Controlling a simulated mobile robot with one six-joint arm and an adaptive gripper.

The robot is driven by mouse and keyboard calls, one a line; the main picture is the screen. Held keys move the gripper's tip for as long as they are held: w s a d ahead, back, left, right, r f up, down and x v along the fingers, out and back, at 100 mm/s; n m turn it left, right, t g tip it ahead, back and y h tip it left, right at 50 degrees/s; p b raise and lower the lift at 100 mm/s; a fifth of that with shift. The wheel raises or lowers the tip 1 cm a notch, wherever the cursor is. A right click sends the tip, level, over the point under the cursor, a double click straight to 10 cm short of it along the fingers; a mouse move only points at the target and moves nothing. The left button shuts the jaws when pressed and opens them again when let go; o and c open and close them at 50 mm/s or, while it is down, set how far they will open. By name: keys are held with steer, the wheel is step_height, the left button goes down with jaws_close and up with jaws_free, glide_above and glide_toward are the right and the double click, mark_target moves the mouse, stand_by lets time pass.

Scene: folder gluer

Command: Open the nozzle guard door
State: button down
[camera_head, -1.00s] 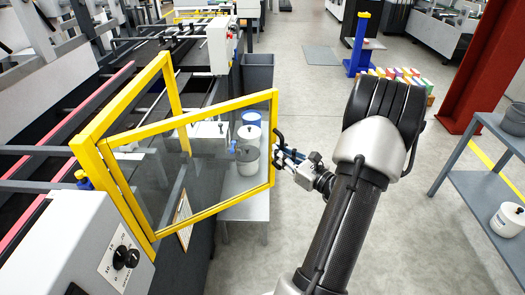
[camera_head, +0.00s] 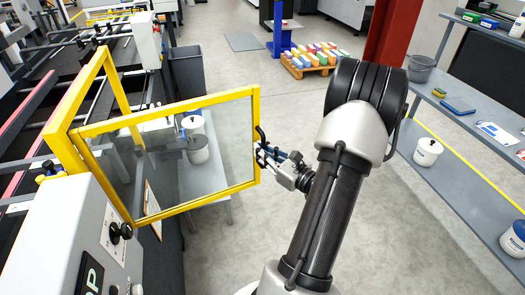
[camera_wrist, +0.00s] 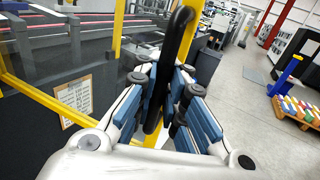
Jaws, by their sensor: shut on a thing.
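The nozzle guard door (camera_head: 168,209) is a clear panel in a yellow frame. In the head view it stands swung out from the yellow guard frame (camera_head: 57,128) on the machine, open at a wide angle. Its black handle (camera_head: 259,140) is on the door's free right edge. My gripper (camera_head: 268,160) is at that edge, on the door's right side. In the wrist view my gripper (camera_wrist: 158,105) is shut on the black bar handle (camera_wrist: 178,40), which runs between its blue-padded fingers. The lower end of the handle is partly hidden by the fingers.
White pots (camera_head: 193,124) stand on a grey table behind the door panel. A control box (camera_head: 85,235) with a knob is at front left. A grey bin (camera_head: 186,72) stands beyond the door. A grey shelf (camera_head: 455,165) is at right. Open floor lies between.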

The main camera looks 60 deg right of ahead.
steer(key=shift+d, duration=0.15)
steer(key=c, duration=1.7)
jaws_free()
steer(key=shift+o, duration=0.2)
steer(key=shift+s, duration=0.1)
steer(key=v, duration=1.2)
